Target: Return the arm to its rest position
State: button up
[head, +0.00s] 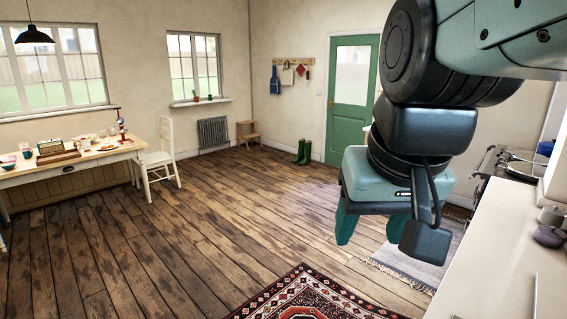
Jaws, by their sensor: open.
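My gripper (368,232) hangs at the end of my arm on the right side of the head view, pointing down. Its teal fingers are apart and no object shows between them; the right finger is partly behind a dark block on the wrist. The gripper is in the air, in front of the wooden floor and a pale mat, left of the white worktop. My arm's upper links fill the upper right corner.
A white worktop (490,262) runs along the right edge, with a dark pot (549,236) on it. A patterned rug (310,296) lies on the floor. A laden table (70,166) and white chair (160,158) stand left. The middle floor is clear. A green door (349,130) is behind.

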jog(key=s+f+t, duration=0.1)
jog(key=s, duration=0.5)
jog(key=shift+d+f, duration=0.2)
jog(key=shift+d, duration=0.1)
jog(key=shift+w, duration=0.1)
dwell(0.7)
